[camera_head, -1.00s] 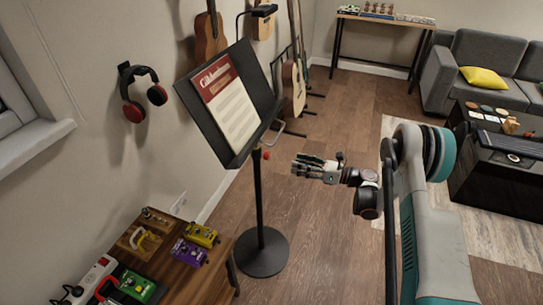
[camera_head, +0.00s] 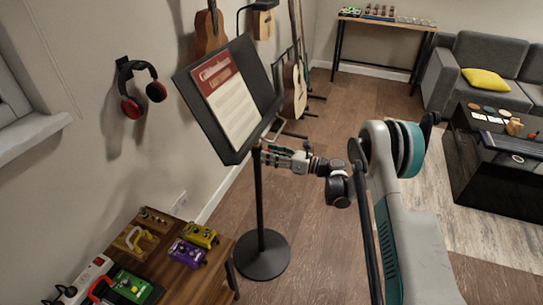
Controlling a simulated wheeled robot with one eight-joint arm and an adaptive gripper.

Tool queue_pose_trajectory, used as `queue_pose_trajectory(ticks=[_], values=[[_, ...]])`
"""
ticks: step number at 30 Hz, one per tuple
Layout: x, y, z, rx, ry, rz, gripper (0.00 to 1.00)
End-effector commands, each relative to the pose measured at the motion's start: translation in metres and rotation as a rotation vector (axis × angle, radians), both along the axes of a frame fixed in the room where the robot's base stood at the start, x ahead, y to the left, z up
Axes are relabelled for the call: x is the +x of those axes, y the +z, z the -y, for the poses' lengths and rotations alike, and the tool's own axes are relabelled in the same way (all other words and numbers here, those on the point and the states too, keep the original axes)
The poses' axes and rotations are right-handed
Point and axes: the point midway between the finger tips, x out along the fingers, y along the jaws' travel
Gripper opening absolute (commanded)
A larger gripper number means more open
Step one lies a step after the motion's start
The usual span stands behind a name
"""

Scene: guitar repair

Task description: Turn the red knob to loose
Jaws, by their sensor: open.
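The music stand (camera_head: 259,200) is upright, with a black tilted desk holding a red and white songbook (camera_head: 226,97). The red knob on its pole, just under the desk, is covered by my fingers now and I cannot make it out. My gripper (camera_head: 266,153) is level with that spot, its fingertips at the right side of the pole. It is open. Whether the fingers touch the knob or the pole cannot be told from here.
A wooden table (camera_head: 206,283) with pedals and a power strip (camera_head: 87,278) stands at lower left. Guitars (camera_head: 293,85) stand and hang behind the stand. Open wood floor lies to the right of the stand's round base (camera_head: 262,256).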

Motion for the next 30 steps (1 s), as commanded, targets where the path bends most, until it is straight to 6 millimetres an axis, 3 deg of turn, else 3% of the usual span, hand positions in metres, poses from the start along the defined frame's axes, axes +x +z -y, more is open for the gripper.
queue_pose_trajectory(ticks=[3,8,9,20,30], values=[[0.0,0.0001,0.0001,0.0,0.0,0.0,0.46],[0.0,0.0001,0.0002,0.0,0.0,0.0,0.1],[0.0,0.0001,0.0002,0.0,0.0,0.0,0.06],[0.0,0.0,0.0003,-0.012,0.0,0.033,0.06],[0.0,0.0,0.0003,-0.086,0.0,0.237,0.06]])
